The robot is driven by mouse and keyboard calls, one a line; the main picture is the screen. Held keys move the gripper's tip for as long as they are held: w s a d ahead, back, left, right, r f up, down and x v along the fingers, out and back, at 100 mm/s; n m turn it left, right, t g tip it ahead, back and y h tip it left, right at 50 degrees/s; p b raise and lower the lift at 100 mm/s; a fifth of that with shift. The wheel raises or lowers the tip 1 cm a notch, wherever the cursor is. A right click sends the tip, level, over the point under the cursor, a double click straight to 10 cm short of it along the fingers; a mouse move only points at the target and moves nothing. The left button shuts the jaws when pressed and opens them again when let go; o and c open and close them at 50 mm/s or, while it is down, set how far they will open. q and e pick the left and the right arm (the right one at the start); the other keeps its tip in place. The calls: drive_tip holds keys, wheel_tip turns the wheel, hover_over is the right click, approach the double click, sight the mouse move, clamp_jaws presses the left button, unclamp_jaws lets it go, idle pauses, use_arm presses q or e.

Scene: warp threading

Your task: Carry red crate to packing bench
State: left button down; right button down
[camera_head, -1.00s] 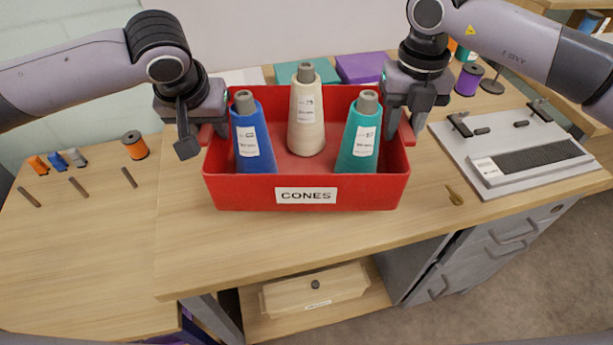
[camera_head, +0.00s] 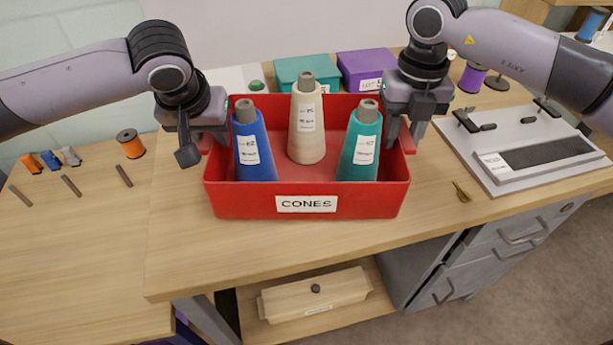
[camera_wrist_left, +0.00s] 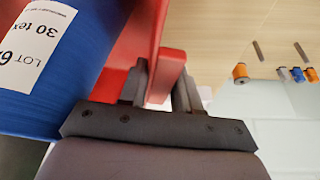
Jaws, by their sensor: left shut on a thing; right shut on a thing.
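The red crate (camera_head: 305,205), labelled CONES, is level over the wooden bench (camera_head: 250,255); I cannot tell whether its base touches the top. It holds a blue cone (camera_head: 255,165), a cream cone (camera_head: 306,135) and a teal cone (camera_head: 360,155), all upright. My left gripper (camera_head: 205,142) is shut on the crate's left handle; the left wrist view shows the red handle (camera_wrist_left: 166,75) between its fingers, with the blue cone (camera_wrist_left: 50,85) beside it. My right gripper (camera_head: 405,132) is shut on the crate's right handle, which the fingers partly hide.
A teal box (camera_head: 305,72) and a purple box (camera_head: 365,68) stand behind the crate. A grey-white device (camera_head: 520,150) and a small brass item (camera_head: 461,192) lie to its right. Bench space in front of the crate is clear.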

use_arm(q)
drive_tip(key=shift+f+b, duration=0.5)
drive_tip(key=shift+f, duration=0.1)
use_arm(e)
drive_tip(key=shift+f, duration=0.6)
use_arm(q)
drive_tip(key=c, duration=0.8)
unclamp_jaws()
use_arm(e)
drive_tip(key=c, duration=0.8)
unclamp_jaws()
use_arm(q)
drive_tip(key=v, duration=1.1)
drive_tip(key=shift+s+r, duration=0.2)
drive_tip(key=shift+r, duration=0.1)
use_arm(e)
drive_tip(key=shift+r, duration=0.25)
use_arm(q)
drive_tip(key=shift+s+r, duration=0.1)
drive_tip(key=shift+r, duration=0.05)
use_arm(e)
wheel_tip(320, 180, up, 12)
drive_tip(key=shift+f, duration=0.15)
